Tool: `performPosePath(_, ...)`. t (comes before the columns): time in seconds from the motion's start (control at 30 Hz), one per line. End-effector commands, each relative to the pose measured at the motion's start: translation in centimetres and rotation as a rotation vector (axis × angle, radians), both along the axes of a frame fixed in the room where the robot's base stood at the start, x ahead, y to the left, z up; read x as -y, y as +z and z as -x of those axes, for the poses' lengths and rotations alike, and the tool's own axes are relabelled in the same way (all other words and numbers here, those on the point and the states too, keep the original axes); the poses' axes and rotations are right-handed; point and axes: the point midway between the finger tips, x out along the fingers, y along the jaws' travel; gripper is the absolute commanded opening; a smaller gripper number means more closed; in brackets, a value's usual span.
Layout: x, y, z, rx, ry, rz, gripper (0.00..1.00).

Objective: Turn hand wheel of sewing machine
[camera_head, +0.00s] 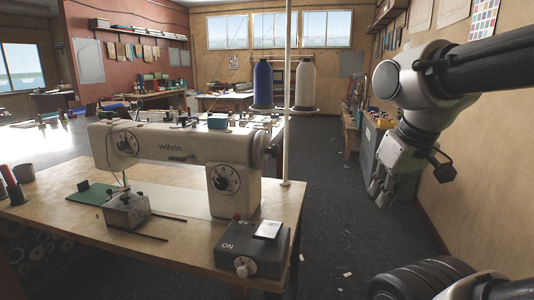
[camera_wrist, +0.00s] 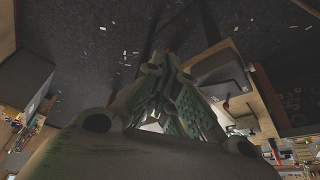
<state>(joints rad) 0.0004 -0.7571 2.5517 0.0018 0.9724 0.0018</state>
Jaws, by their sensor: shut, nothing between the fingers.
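The cream sewing machine (camera_head: 180,148), marked Velbrin, stands on a wooden table in the head view. My gripper (camera_head: 380,203) hangs to the right of the machine over the aisle, pointing down, well apart from the wheel. In the wrist view my gripper (camera_wrist: 158,62) shows its fingers brought together, shut and empty. I cannot make out the hand wheel in the wrist view.
A dark switch box (camera_head: 248,250) marked ON sits at the table's front right. A pale thread-stand pole (camera_head: 287,100) with a blue spool (camera_head: 263,83) and a white spool (camera_head: 305,83) rises behind the wheel. The dark floor (camera_head: 325,215) between table and right wall is mostly clear.

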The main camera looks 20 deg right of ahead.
Motion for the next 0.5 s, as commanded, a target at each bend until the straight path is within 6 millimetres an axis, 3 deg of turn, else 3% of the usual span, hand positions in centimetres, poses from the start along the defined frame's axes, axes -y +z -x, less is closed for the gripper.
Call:
performPosePath(0.03, 0.0, 0.0, 0.0, 0.0, 0.0, 0.0, 0.02)
performPosePath(0.17, 0.6, -0.3, 0.1, -0.015, -0.029, -0.001, 0.26)
performPosePath(0.37, 2.8, -4.1, -0.6, -0.208, -0.173, -0.047, 0.61)
performPosePath(0.5, 1.7, -7.9, -1.7, -0.378, -0.324, -0.263, 0.61)
